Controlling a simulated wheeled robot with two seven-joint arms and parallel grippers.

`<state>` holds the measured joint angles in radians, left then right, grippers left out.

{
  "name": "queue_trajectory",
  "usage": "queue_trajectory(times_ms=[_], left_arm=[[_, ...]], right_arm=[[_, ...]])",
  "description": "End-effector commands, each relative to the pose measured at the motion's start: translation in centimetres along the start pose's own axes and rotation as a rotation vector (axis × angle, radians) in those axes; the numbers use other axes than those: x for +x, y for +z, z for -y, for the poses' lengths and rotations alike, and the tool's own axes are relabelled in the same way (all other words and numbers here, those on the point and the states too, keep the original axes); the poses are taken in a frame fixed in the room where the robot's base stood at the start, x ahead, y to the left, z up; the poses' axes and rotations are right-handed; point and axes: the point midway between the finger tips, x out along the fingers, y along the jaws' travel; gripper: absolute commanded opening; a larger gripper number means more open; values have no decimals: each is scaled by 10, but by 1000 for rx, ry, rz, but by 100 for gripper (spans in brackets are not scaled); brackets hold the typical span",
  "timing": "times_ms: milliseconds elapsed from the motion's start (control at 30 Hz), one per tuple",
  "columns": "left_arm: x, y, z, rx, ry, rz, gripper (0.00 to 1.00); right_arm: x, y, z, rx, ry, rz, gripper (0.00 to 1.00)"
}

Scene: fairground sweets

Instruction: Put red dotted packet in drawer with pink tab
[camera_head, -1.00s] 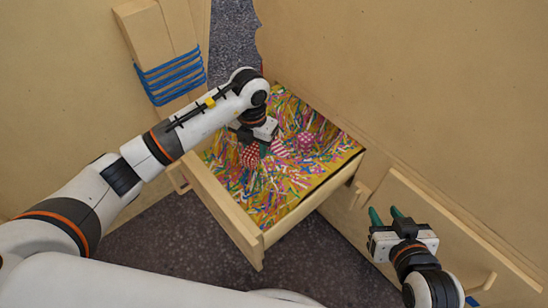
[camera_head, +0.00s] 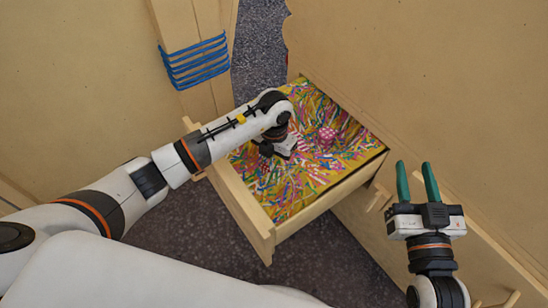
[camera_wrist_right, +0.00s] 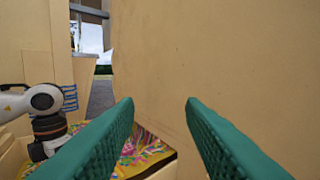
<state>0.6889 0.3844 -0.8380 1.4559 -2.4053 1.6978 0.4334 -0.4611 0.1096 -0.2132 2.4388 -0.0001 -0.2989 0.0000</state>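An open wooden drawer (camera_head: 238,208) is filled with coloured paper strips. It also shows low in the right wrist view (camera_wrist_right: 165,172). My left gripper (camera_head: 276,153) points down into the drawer among the strips. Its fingers are hidden, so I cannot tell whether it is open or shut. The red dotted packet is not visible now; a red dotted one showed beside the left gripper earlier. A pink packet with pale dots (camera_head: 327,136) lies on the strips right of the left gripper. My right gripper (camera_head: 415,172) is open and empty, right of the drawer. I see no pink tab.
Tan panels (camera_head: 440,90) rise behind and right of the drawer. A wooden post with blue cord (camera_head: 195,62) stands at the back left. Another wooden front with a handle (camera_head: 478,250) lies below the right gripper. Dark floor (camera_head: 190,240) is clear in front.

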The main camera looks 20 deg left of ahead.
Motion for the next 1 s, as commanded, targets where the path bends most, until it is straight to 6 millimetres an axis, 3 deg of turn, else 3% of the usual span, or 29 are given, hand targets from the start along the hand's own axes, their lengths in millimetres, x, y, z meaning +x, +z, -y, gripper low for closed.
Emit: queue_trajectory(times_ms=[300,333,433,800,1000], left_arm=[[3,0,0,0,0,-1,13],[2,0,0,0,0,0,41],[2,0,0,0,0,0,57],[0,0,0,0,0,0,58],[-20,-1,0,0,-1,-3,58]], right_arm=[[0,5,-1,1,2,36,36],[0,6,-1,1,2,38,36],[0,6,-1,1,2,36,36],[1,6,-1,1,2,27,36],[-4,-18,4,-3,-8,-133,36]])
